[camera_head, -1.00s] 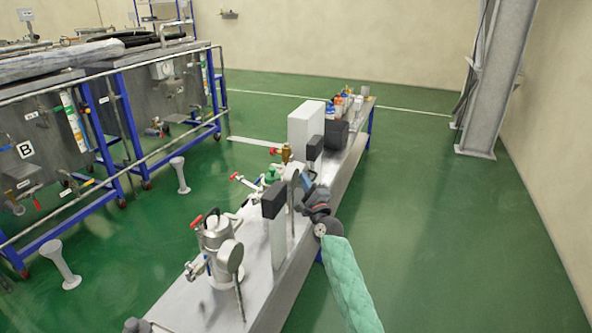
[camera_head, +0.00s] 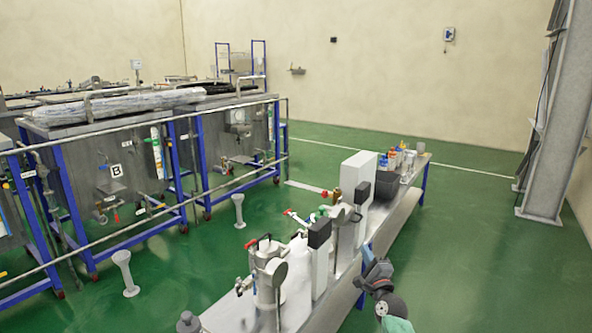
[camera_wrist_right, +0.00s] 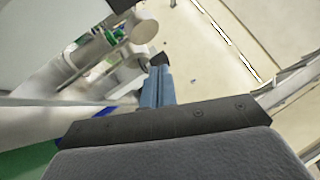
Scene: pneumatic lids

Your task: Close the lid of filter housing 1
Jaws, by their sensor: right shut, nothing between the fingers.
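A near steel filter housing (camera_head: 266,284) stands on the bench, with a round grey disc (camera_head: 280,273) on its right side. A farther housing with a green part (camera_head: 323,211) and a similar disc (camera_head: 341,213) is partly hidden behind a black-topped block. I cannot read which is number 1. My right gripper (camera_head: 368,254) is shut and empty, beside the bench's right edge and right of the housings. In the right wrist view its blue-grey fingers (camera_wrist_right: 158,88) are together, with a round disc (camera_wrist_right: 144,31) and a green part (camera_wrist_right: 117,36) beyond, apparently apart from them. My left gripper is out of view.
A black-topped block (camera_head: 319,234) stands between the housings; a white box (camera_head: 357,182) and black bin (camera_head: 386,186) stand farther along. Bottles (camera_head: 398,158) are at the bench's (camera_head: 408,178) far end. Tanks (camera_head: 110,165) stand left; green floor is free to the right.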

